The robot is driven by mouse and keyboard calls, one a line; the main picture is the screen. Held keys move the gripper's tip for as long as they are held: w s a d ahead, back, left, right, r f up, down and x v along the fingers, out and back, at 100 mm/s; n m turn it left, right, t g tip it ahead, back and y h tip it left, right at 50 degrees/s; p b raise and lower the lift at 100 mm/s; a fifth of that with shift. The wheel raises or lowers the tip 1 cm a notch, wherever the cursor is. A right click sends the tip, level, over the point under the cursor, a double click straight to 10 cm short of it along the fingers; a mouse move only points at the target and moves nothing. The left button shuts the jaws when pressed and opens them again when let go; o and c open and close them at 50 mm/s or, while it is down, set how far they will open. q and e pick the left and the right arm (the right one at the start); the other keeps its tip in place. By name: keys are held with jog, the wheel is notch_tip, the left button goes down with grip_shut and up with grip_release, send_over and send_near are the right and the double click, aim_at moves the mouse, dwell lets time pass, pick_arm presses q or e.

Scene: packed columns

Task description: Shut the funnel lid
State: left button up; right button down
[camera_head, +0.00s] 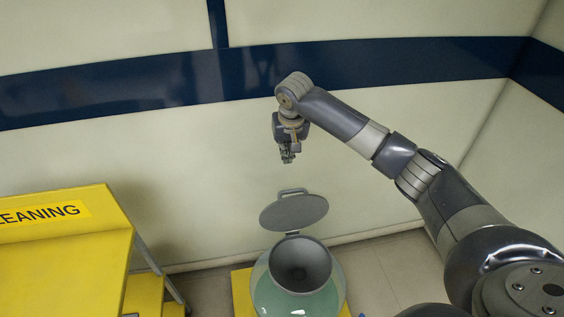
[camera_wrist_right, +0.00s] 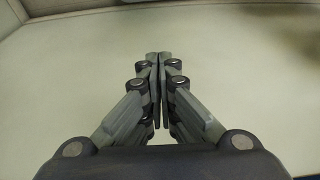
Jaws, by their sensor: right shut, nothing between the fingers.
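The funnel lid (camera_head: 294,213) is a grey oval disc with a handle on its far edge. It stands open, tilted up behind the dark grey funnel (camera_head: 300,264). The funnel sits in the top of a rounded glass vessel (camera_head: 263,292) with greenish contents. My right gripper (camera_head: 288,160) hangs in the air above and behind the lid in the head view, pointing down and apart from it. Its fingers are closed together and empty, as the right wrist view (camera_wrist_right: 158,62) also shows. My left gripper is not in view.
The vessel stands on a yellow base (camera_head: 242,293). A yellow cabinet marked with a cleaning label (camera_head: 45,212) stands at the left, with yellow steps (camera_head: 145,295) beside it. A pale wall with a dark blue band (camera_head: 130,92) closes off the back.

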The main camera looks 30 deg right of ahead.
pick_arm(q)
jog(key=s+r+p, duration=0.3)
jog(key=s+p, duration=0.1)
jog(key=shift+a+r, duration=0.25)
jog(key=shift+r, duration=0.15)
pick_arm(e)
notch_tip(320, 180, down, 9)
jog(key=s, duration=0.2)
jog(key=shift+a+r, duration=0.2)
